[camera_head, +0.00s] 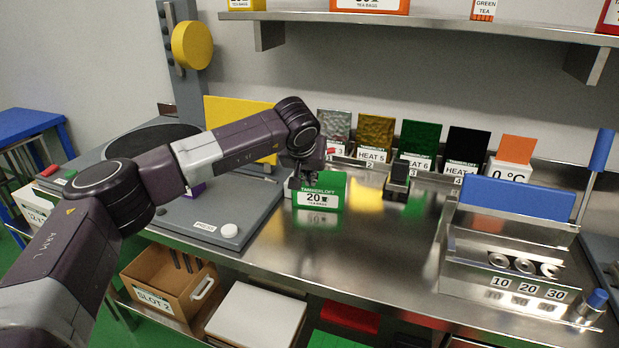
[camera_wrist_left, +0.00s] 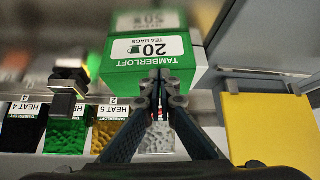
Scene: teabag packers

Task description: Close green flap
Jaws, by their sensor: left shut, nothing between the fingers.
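The green tea bag box (camera_head: 320,194), with a white "TAMBERLOFT 20 TEA BAGS" label, stands on the metal counter in the head view. It also shows upside down in the left wrist view (camera_wrist_left: 150,50). My left gripper (camera_head: 303,183) is right at the box's top left part in the head view. In the left wrist view its fingers (camera_wrist_left: 157,78) are together and empty, with their tips at the edge of the box. I cannot tell whether they touch it. The gripper partly covers the box top, so the flap's state is not clear. My right gripper is not in view.
A grey press plate (camera_head: 215,238) lies left of the box. Colored sample cards, including a green one (camera_head: 420,140), stand behind it, with a small black device (camera_head: 399,178) in front. A metal rack with a blue block (camera_head: 520,199) stands right. The counter's front middle is clear.

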